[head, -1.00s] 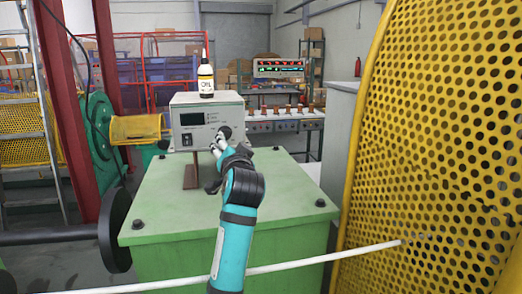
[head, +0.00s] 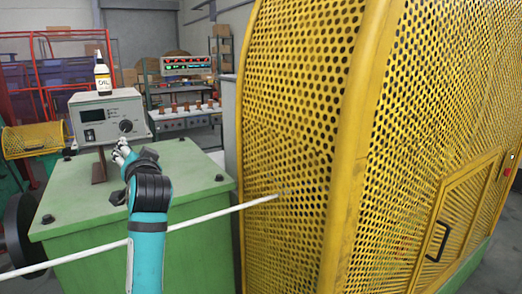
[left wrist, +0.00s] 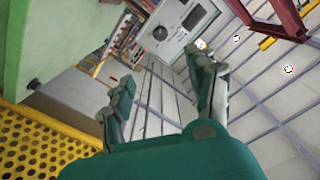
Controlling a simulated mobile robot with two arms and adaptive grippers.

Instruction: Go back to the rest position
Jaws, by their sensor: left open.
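My left gripper (head: 121,152) is in front of the grey control box (head: 108,118), just below its black knob (head: 125,126) in the head view. Its fingers overlap the lower right of the box there, and I cannot tell whether they touch it. In the left wrist view the two fingers (left wrist: 160,68) are spread apart with nothing between them. The control box (left wrist: 178,28) shows beyond them, tilted in the picture. My right gripper is in neither view.
The box stands on a post above a green cabinet (head: 190,190). An oil bottle (head: 102,76) stands on the box.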

